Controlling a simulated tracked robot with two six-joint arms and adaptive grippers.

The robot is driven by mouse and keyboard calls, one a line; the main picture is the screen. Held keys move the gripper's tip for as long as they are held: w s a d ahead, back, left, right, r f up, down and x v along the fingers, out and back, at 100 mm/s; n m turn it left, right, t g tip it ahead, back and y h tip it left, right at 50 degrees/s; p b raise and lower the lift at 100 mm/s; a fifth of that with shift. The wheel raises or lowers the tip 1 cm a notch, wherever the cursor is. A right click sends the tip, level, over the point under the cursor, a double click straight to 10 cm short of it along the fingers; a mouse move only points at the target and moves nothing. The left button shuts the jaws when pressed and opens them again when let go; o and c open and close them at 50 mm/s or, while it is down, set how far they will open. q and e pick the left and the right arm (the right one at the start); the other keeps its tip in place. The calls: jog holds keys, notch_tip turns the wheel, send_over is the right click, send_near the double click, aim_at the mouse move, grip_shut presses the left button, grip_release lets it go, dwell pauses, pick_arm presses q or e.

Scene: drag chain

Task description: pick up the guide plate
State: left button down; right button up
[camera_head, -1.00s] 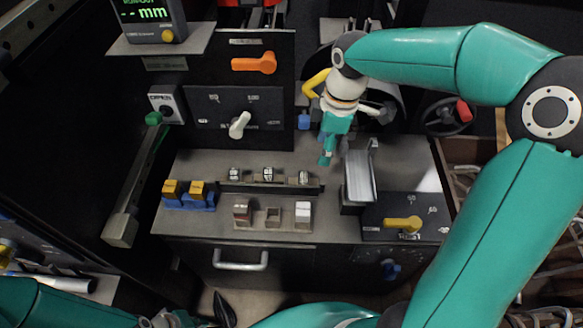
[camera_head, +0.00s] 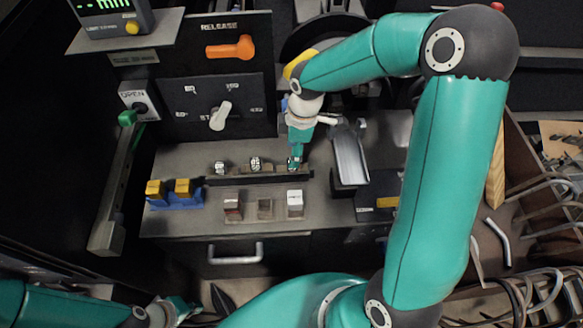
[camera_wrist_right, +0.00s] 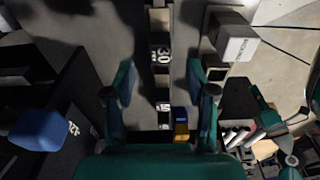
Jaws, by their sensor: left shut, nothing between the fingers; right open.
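Several small numbered blocks stand in a row on a dark rail on the grey bench. Two of them show in the head view, a left one (camera_head: 221,168) and a middle one (camera_head: 256,164). Nothing is labelled as the guide plate, so I cannot tell which piece it is. My right gripper (camera_head: 295,163) is open over the rail's right end and hides what stands there. In the right wrist view its fingers (camera_wrist_right: 162,72) are spread on either side of the rail, with a block marked 30 (camera_wrist_right: 162,56) between them. My left gripper (camera_head: 180,309) is shut and empty at bottom left.
A holder in front carries a brown block (camera_head: 232,208) and a white block (camera_head: 295,204), with an empty slot between. Yellow-topped blue blocks (camera_head: 184,190) stand left. A silver chute (camera_head: 350,158) stands close right of my right gripper. A drawer handle (camera_head: 236,255) is below.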

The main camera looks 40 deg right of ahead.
jog(key=shift+w+a+f, duration=0.1)
jog(key=shift+f, duration=1.25)
jog(key=shift+a+f, duration=0.1)
jog(key=shift+f, duration=1.25)
jog(key=shift+r, duration=0.1)
grip_shut()
